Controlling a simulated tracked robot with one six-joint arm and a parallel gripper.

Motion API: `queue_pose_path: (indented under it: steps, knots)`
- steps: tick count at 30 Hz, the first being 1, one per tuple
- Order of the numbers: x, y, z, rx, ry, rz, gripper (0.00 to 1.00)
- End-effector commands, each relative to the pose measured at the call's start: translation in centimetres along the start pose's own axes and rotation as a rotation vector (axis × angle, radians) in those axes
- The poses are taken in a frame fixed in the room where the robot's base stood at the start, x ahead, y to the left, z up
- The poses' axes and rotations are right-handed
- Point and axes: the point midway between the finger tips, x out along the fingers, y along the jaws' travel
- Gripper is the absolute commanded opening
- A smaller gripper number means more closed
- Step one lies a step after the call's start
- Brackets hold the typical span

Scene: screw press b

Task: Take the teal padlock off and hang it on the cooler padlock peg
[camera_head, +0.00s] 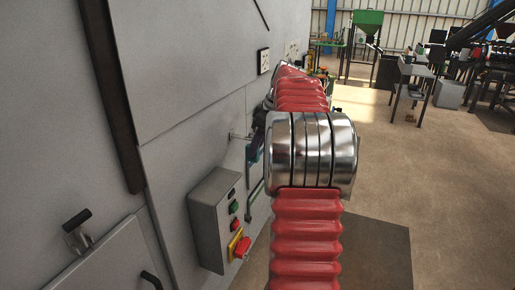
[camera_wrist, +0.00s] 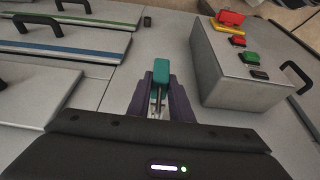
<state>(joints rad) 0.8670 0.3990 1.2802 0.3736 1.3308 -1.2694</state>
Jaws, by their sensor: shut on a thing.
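The teal padlock (camera_wrist: 161,70) is between the two purple fingers of my gripper (camera_wrist: 160,95) in the wrist view. My gripper is shut on it, with the teal body at the fingertips and a metal shackle between the fingers. In the head view, a bit of teal (camera_head: 253,154) shows beside the grey panel, left of my arm, and my gripper (camera_head: 256,141) is mostly hidden by my arm. A short metal rod (camera_head: 238,136) sticks out from the panel just left of the gripper. I cannot tell whether it is the cooler peg, or whether the padlock touches anything.
A grey control box (camera_head: 214,219) with green and red buttons and a red knob on yellow stands just below; it shows at right in the wrist view (camera_wrist: 240,70). Black handles (camera_wrist: 37,24) stick out from panels. A small dark stub (camera_wrist: 147,21) sits behind the padlock.

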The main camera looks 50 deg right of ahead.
Motion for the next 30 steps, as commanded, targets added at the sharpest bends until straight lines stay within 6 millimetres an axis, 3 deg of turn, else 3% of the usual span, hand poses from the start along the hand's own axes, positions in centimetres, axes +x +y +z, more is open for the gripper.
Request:
queue_pose_path:
  steps: [30]
  knots:
    - [1.3,0.0,0.5,0.001,0.000,0.000,0.00]
